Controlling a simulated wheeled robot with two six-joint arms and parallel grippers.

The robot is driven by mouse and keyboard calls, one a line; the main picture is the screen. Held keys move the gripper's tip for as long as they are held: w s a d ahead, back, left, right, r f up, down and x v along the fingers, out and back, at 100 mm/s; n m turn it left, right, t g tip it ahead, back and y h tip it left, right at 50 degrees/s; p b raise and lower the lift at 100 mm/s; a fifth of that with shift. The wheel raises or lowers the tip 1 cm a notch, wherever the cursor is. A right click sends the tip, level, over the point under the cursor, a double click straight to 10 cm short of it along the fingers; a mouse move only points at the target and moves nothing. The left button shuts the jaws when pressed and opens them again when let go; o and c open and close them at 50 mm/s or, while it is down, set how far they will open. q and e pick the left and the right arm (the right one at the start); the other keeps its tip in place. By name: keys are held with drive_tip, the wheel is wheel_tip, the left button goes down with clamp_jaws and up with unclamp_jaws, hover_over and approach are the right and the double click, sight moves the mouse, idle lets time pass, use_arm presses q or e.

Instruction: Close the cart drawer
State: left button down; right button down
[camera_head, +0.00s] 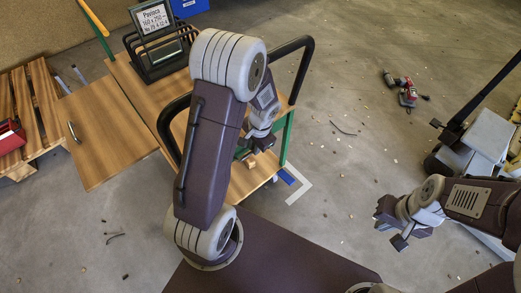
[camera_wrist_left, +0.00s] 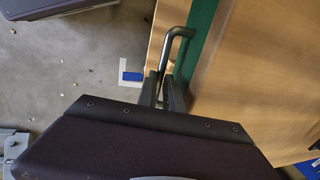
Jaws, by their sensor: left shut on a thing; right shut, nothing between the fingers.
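The cart (camera_head: 126,76) has a wooden top, green posts and black tube handles. My left arm reaches across it, and my left gripper (camera_head: 258,143) is at its right side. In the left wrist view, my left gripper (camera_wrist_left: 162,92) is shut on a bent metal bar handle (camera_wrist_left: 178,34) beside a green post. A strip of light wood (camera_wrist_left: 157,40) shows behind the bar. How far the drawer stands out is hard to tell, as my arm hides much of that side. My right gripper (camera_head: 399,240) is shut and empty, over the floor at right.
A wooden panel (camera_head: 105,135) with a handle extends from the cart's left side. A rack with a sign (camera_head: 153,20) stands on the cart. A pallet (camera_head: 40,95) is at left. A grey trolley (camera_head: 485,135) is at right. Small debris dots the floor.

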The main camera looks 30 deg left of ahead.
use_arm(q)
drive_tip(key=shift+w+a, duration=0.1)
drive_tip(key=shift+a, duration=0.2)
drive_tip(key=shift+w+r, duration=0.1)
drive_tip(key=c, duration=1.8)
unclamp_jaws()
drive_tip(key=shift+o, duration=0.2)
wheel_tip(320, 180, up, 9)
drive_tip(key=d+p, duration=0.1)
drive_tip(key=p, duration=0.3)
drive_tip(key=shift+s+d, duration=0.3)
drive_tip(key=shift+s, duration=0.1)
